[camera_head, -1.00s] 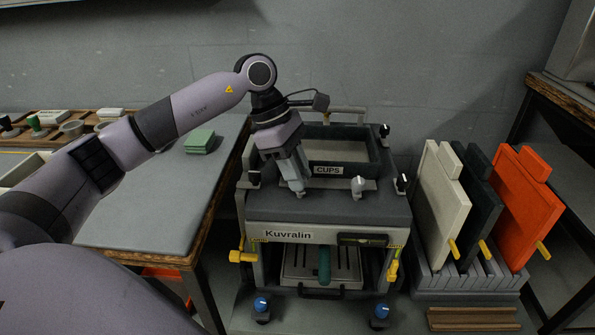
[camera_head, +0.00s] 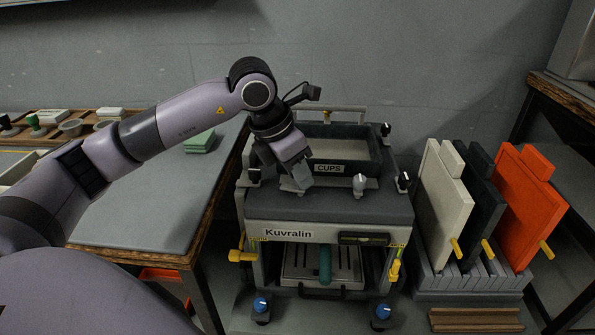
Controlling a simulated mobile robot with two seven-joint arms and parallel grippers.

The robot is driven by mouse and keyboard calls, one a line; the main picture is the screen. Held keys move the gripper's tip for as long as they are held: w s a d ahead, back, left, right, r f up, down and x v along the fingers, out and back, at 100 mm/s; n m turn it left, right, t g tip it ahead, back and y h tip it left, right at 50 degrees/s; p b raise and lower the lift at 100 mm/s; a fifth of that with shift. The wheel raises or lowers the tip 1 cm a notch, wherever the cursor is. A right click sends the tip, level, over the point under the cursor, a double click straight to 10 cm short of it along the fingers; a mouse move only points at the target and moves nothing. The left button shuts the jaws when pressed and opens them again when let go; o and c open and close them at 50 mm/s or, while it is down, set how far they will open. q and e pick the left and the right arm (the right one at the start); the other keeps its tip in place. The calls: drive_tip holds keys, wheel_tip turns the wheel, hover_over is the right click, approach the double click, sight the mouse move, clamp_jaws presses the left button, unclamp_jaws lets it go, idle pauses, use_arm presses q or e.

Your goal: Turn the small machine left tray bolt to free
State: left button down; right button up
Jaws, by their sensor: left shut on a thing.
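The small machine (camera_head: 330,208), labelled Kuvralin, has a dark open tray (camera_head: 365,165) on top with a CUPS label on its front. My left gripper (camera_head: 298,188) is over the machine's top, in front of the tray's left part, tilted down. It is shut on what looks like the left tray bolt, which its fingers and body hide. A matching light grey bolt knob (camera_head: 359,184) stands upright to the right, in front of the tray. My right gripper is not in view.
Yellow handles (camera_head: 241,256) (camera_head: 395,270) sit on the machine's two sides. A green-handled tool (camera_head: 325,266) is in the lower bay. A rack with white, dark and orange panels (camera_head: 527,205) stands at right. A grey table (camera_head: 160,200) is at left.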

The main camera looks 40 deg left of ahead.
use_arm(q)
drive_tip(key=shift+n+y, duration=0.3)
drive_tip(key=shift+n, duration=0.7)
drive_tip(key=c, duration=0.9)
unclamp_jaws()
drive_tip(key=v, duration=0.7)
drive_tip(key=shift+s+d, duration=0.1)
drive_tip(key=shift+s, duration=0.15)
